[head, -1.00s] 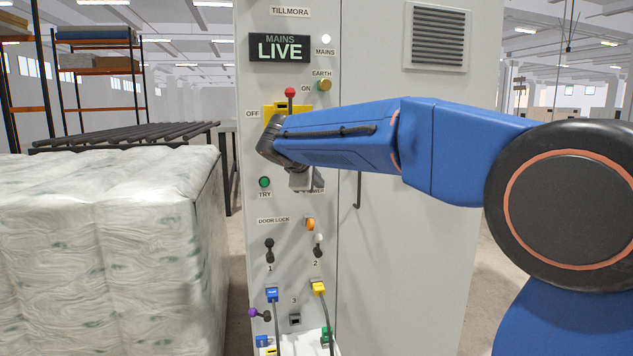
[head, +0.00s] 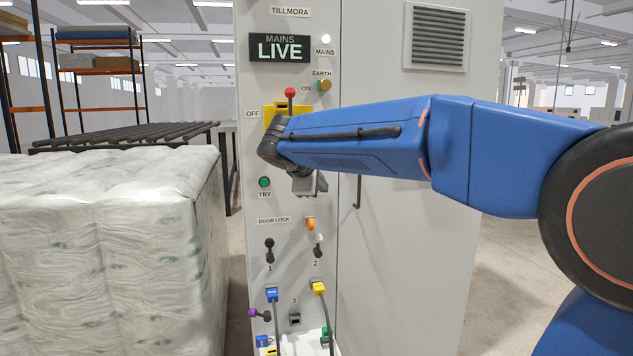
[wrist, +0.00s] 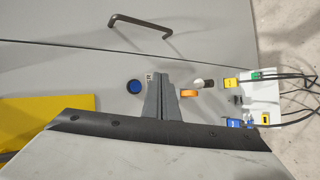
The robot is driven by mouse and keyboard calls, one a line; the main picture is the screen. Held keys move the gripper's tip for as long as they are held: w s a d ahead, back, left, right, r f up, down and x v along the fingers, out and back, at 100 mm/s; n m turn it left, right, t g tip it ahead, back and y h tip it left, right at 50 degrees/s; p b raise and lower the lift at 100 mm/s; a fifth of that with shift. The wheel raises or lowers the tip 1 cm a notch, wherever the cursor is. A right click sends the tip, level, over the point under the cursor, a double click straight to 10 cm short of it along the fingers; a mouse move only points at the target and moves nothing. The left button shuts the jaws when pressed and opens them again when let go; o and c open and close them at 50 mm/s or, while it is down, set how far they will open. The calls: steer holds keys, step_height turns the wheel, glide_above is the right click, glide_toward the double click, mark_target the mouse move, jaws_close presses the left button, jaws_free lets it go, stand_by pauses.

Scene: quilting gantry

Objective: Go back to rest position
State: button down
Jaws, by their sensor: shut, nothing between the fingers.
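My gripper (head: 308,184) hangs at the end of my blue arm in front of the grey cabinet (head: 405,250), below the yellow switch plate (head: 272,117). In the wrist view my gripper (wrist: 158,77) shows its two grey fingers together, shut and empty. The fingertips lie between a blue button (wrist: 135,87) and an orange knob (wrist: 190,93) in that picture. The blue button is hidden behind my gripper in the head view. I cannot tell the exact gap to the panel, but nothing is held.
The MAINS display (head: 279,48) reads LIVE. A green TRY button (head: 264,182), the orange knob (head: 310,224), a blue plug (head: 272,294) and a yellow plug (head: 319,288) are on the panel. A door handle (head: 358,190) sticks out. A wrapped bale (head: 105,250) stands left.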

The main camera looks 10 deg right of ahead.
steer(key=shift+s, duration=0.1)
steer(key=s+d+f+m+g+y, duration=0.1)
steer(key=s+d+f+m, duration=0.2)
steer(key=s+f, duration=0.5)
steer(key=s+d+f+m+g+y, duration=0.2)
steer(key=s+d+f+m, duration=0.15)
steer(key=s, duration=0.95)
steer(key=s+d+f+m+g+y, duration=0.15)
steer(key=s+d+f, duration=0.25)
steer(key=s+f, duration=0.45)
steer(key=s+a+f+m+y, duration=0.2)
steer(key=s+f+m, duration=0.2)
steer(key=s+f, duration=0.3)
steer(key=s, duration=0.4)
steer(key=shift+s+a+f+m, duration=0.15)
steer(key=shift+s+a+m, duration=0.15)
